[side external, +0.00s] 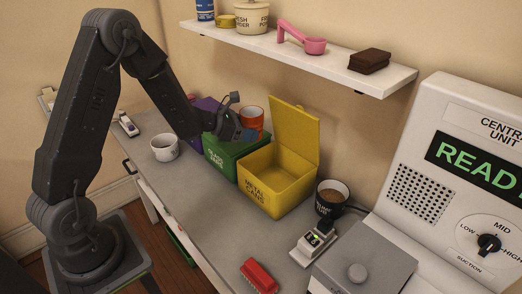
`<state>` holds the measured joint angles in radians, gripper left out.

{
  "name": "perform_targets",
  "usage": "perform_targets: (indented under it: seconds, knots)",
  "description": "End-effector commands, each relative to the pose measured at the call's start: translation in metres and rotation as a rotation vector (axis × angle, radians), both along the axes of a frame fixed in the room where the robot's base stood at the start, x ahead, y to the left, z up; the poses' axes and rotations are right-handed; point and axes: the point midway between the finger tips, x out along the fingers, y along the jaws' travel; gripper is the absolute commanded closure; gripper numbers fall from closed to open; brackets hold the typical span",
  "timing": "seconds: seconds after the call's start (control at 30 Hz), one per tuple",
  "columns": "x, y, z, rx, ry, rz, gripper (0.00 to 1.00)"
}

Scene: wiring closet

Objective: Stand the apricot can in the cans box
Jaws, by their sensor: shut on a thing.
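An orange can (252,117), which looks like the apricot can, is at my gripper (241,117), above and behind the green box. My gripper is shut on it; the arm partly hides the grip, so the exact finger contact is hard to see. The cans box (257,194) is the yellow one marked METAL CANS. It stands just right of the green box, with its lid (296,132) raised at the back and its top open. The can is to the left of the raised lid, outside the yellow box.
The green box (224,162) and a purple box (203,106) stand left of the yellow one. A loaded shelf (300,55) overhangs behind.

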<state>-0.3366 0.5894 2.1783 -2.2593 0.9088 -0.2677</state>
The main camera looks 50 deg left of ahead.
Motion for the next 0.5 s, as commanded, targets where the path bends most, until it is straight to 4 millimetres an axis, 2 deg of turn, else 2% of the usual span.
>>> perform_targets:
  seconds: [0.03,0.2,0.33,0.5]
  knots:
    - [0.007,-0.010,-0.007,-0.001,0.001,-0.005,0.65]
    - [0.020,-0.026,-0.019,-0.001,-0.002,-0.001,0.65]
    - [0.023,-0.029,-0.025,0.000,-0.002,0.001,0.65]
    - [0.023,-0.029,-0.050,-0.002,0.003,0.001,0.65]
